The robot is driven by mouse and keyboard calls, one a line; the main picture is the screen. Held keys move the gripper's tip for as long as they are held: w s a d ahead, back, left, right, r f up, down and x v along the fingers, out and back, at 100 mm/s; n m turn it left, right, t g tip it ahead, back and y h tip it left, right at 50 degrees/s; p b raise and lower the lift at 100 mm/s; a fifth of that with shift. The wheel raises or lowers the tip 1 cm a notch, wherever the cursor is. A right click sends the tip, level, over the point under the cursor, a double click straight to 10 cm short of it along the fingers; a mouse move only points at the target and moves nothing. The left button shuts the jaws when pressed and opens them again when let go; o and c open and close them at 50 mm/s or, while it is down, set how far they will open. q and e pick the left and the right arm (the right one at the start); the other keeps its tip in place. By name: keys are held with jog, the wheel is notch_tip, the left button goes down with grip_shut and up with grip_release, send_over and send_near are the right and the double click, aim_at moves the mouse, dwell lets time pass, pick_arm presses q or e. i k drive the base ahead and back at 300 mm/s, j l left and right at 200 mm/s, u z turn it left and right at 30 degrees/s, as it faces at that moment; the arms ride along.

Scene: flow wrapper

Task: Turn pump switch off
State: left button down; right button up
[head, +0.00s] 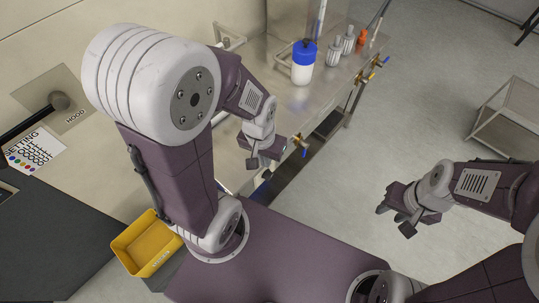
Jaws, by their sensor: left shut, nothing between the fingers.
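I cannot make out a switch labelled as the pump's in the head view. My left gripper (261,165) is shut and empty. It hangs in front of the metal bench, left of a yellow-handled valve (300,142) and apart from it. My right gripper (396,217) is over the open floor at the right, with its fingers spread and nothing between them. My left arm covers part of the wall and bench.
A dark knob on a plate labelled HOOD (75,117) is at the left. A yellow bin (147,243) is below. A blue-and-white bottle (303,66) and grey bottles (334,51) stand on the metal bench (295,98). A metal stand (507,118) is far right; the floor between is clear.

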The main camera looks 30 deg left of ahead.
aim_at(268, 175)
jog(key=k+u, duration=0.35)
jog(key=k+j+u, duration=0.1)
jog(key=k+u, duration=0.2)
jog(key=k, duration=0.25)
